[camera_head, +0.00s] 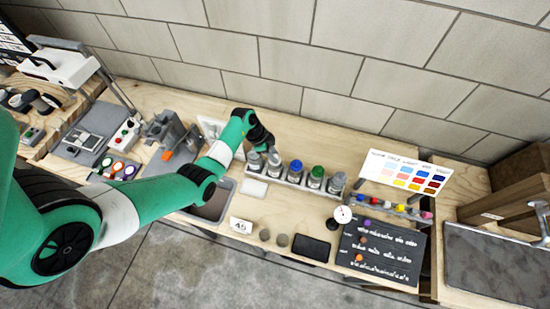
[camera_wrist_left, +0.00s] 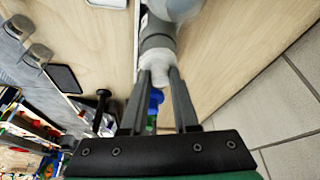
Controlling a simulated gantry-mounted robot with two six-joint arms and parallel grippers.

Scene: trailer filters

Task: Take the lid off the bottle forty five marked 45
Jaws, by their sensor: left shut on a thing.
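My left gripper (camera_wrist_left: 160,75) is shut on the pale top (camera_wrist_left: 156,62) of a grey bottle, with a grey band (camera_wrist_left: 158,40) just beyond it in the left wrist view. I cannot tell whether that top is apart from the bottle. In the head view my left gripper (camera_head: 269,147) is at the left end of a row of bottles. Two grey-topped bottles (camera_head: 254,161) stand there, with a blue-lidded bottle (camera_head: 295,171) and a green-lidded bottle (camera_head: 317,176) to their right. A card marked 45 (camera_head: 241,226) is at the table's front. No bottle number is legible.
Another grey bottle (camera_head: 337,183) ends the row. A white block (camera_head: 254,188) and a grey tray (camera_head: 213,201) are in front. Two round grey pieces (camera_head: 282,240), a black pad (camera_head: 312,247) and a blackboard (camera_head: 379,253) lie near the front edge. A wall stands behind.

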